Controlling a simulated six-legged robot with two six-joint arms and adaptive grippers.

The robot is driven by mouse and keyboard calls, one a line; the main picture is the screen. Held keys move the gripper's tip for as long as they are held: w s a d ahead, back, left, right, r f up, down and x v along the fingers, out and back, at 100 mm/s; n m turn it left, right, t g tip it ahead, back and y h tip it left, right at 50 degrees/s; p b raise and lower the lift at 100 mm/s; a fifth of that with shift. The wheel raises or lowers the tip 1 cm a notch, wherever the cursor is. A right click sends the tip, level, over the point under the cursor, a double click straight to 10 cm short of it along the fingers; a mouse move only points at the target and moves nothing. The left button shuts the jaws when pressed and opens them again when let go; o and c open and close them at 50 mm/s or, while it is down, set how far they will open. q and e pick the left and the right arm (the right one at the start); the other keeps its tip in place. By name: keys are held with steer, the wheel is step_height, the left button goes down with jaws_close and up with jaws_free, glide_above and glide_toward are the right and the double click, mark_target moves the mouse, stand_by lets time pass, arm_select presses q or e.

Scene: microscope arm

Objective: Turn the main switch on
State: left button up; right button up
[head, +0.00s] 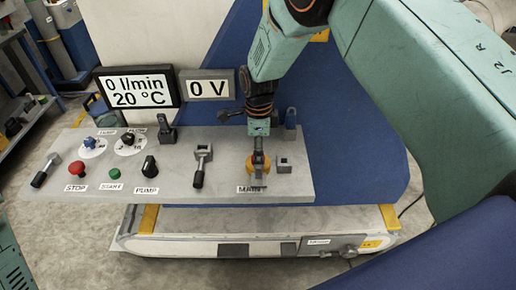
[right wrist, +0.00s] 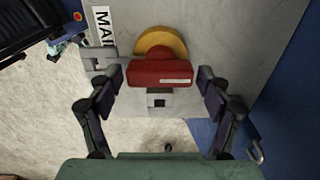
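The main switch shows in the right wrist view as a red handle (right wrist: 160,73) on a round yellow base (right wrist: 160,42). In the head view only its yellow base (head: 267,166) shows clearly, above the MAIN label (head: 246,190); my gripper hides most of the rest. My right gripper (head: 258,172) reaches down over the switch from above. In the right wrist view its fingers (right wrist: 160,78) are open, one on each side of the red handle, with narrow gaps visible. My left gripper is in neither view.
The grey panel (head: 226,190) also carries a red STOP button (head: 77,168), a green button (head: 115,173), dials and levers. A lever (head: 201,165) stands left of the switch, a square block (head: 283,166) right of it. Displays (head: 138,88) read 0 l/min, 20 °C and 0 V (head: 207,88).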

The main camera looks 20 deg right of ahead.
steer(key=shift+o, duration=0.6)
steer(key=shift+a+r, duration=0.1)
step_height(320, 180, up, 12)
stand_by(0.4)
step_height(320, 180, down, 12)
steer(key=shift+f, duration=0.1)
stand_by(0.4)
